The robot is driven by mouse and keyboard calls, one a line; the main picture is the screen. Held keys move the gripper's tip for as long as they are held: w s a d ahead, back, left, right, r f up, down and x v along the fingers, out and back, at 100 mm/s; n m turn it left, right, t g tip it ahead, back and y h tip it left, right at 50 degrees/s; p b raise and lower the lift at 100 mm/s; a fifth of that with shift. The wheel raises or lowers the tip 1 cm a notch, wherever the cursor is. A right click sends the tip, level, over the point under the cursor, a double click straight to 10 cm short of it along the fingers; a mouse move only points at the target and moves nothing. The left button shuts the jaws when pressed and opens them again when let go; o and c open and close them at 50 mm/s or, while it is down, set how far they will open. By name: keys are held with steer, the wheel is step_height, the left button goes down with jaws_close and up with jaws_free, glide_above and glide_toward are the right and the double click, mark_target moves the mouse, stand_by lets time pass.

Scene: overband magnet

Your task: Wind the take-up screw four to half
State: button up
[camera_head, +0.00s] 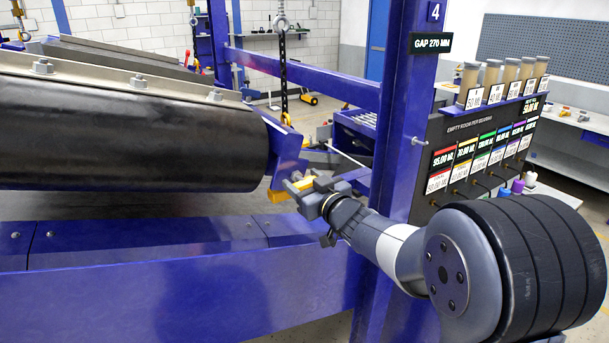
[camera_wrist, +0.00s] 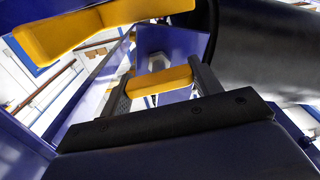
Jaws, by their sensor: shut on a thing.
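A yellow bar-like part (camera_wrist: 160,81) sits between the two dark fingers of my gripper (camera_wrist: 163,85) in the wrist view. The fingers are shut on it. In the head view my gripper (camera_head: 300,187) is at the blue end bracket (camera_head: 287,158) beside the black roller, with yellow (camera_head: 278,196) showing just by the fingertips. A second, larger yellow part (camera_wrist: 100,22) crosses the upper left of the wrist view, apart from the fingers. A plate marked 4 (camera_head: 434,12) is on the blue post. I cannot make out the take-up screw's thread or any position mark.
The big black roller (camera_head: 120,138) fills the left, behind a blue beam (camera_head: 190,285). A blue post (camera_head: 398,110) stands right beside my arm. A chain (camera_head: 283,75) hangs above the bracket. A sign reads GAP 270 MM (camera_head: 436,43). A dark panel with coloured labels (camera_head: 475,150) stands at right.

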steer(key=shift+m, duration=0.5)
steer(key=o, duration=1)
steer(key=shift+s+d, duration=0.1)
steer(key=b+v, duration=0.1)
steer(key=v, duration=0.9)
steer(key=shift+s+d+b, duration=0.2)
steer(key=shift+s+b, duration=0.05)
steer(key=shift+b, duration=0.15)
